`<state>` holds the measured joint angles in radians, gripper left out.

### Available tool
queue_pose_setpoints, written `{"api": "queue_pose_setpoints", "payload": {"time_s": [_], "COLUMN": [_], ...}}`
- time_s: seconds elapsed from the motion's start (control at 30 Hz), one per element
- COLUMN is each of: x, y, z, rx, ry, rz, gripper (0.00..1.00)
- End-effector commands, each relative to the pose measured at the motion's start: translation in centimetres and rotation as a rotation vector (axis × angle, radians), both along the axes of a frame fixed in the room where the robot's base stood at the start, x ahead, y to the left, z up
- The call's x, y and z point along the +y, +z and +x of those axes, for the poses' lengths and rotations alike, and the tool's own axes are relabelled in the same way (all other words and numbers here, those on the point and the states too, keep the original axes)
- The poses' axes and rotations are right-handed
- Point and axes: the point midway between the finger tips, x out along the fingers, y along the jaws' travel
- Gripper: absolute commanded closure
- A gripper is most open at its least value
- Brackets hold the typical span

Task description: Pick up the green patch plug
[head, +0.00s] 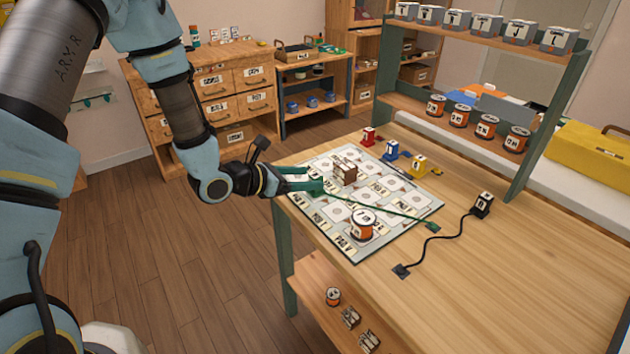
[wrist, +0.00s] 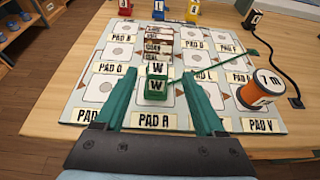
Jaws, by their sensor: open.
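The green patch plug (wrist: 155,88), marked W, stands on the pad board (wrist: 98,75) just above the PAD A label in the wrist view. My gripper (wrist: 158,78) is open, with one green finger on each side of the plug. In the head view my gripper (head: 306,180) reaches over the board's left edge. There I cannot separate the plug from the similarly green fingers. A thin green cord (head: 390,212) runs from beside the gripper to the right across the board.
A brown labelled block (head: 343,173) stands just beyond the fingers. An orange spool (head: 362,225) sits on the board to the right. Red (head: 369,136), blue (head: 391,151), yellow (head: 420,166) and black (head: 482,205) plugs stand on the table (head: 520,270). The table's right front is clear.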

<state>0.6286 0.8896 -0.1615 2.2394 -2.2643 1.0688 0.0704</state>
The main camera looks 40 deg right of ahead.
Motion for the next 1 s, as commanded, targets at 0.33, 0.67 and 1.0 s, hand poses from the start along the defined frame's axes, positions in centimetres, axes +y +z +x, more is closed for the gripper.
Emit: {"api": "queue_pose_setpoints", "payload": {"time_s": [0.33,0.67,1.0], "x": [-2.8,-6.2,-6.2], "y": [-0.9,-2.5,-2.6], "z": [-0.1,-0.1,0.0], "rx": [0.0,0.0,-0.001], "ry": [-0.003,-0.002,-0.001], "rz": [0.001,-0.001,0.0], "gripper": [0.29,0.29,0.41]}}
